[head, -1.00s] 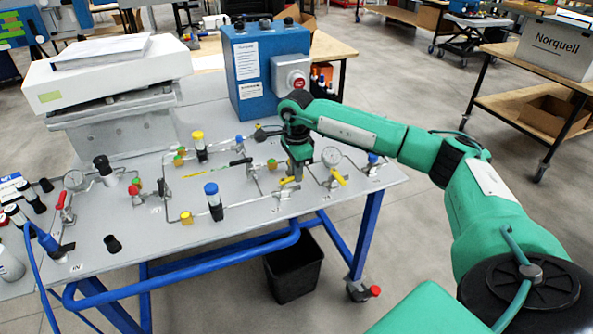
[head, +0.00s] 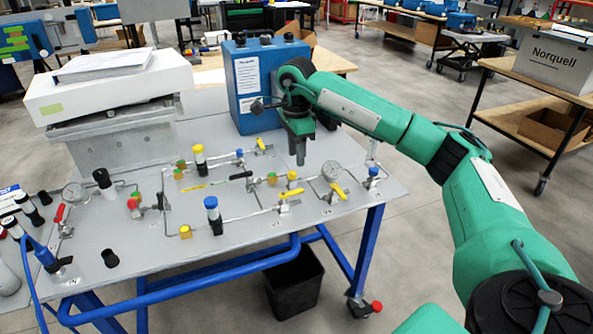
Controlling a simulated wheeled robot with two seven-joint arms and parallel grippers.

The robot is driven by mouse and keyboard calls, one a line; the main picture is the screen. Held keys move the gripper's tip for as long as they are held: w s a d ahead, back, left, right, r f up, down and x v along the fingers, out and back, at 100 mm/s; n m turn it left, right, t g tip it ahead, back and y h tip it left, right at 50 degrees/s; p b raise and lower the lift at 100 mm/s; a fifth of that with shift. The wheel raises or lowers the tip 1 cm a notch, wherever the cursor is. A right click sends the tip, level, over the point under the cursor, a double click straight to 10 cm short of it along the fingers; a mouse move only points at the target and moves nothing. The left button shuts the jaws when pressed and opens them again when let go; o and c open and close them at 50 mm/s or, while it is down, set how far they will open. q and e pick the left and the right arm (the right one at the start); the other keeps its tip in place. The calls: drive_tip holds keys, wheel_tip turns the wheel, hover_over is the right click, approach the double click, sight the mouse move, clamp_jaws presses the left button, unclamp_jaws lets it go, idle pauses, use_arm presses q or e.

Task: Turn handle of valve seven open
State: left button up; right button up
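Several small valves with yellow lever handles sit on the pipework of the grey panel (head: 340,207). Number labels are too small to read, so I cannot tell which is valve seven. My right gripper (head: 301,160) points down above the panel, apart from the handles. Its fingers are seen edge-on, so their opening is unclear. My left gripper is out of view.
A blue box (head: 245,85) stands behind my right gripper, and a white instrument with papers (head: 105,85) is at the back left. Upright blue-capped (head: 212,215) and yellow-capped (head: 199,158) parts rise from the panel. A red-handled valve (head: 60,214) is at the left.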

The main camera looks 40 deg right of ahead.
drive_tip(key=shift+r, duration=1.55)
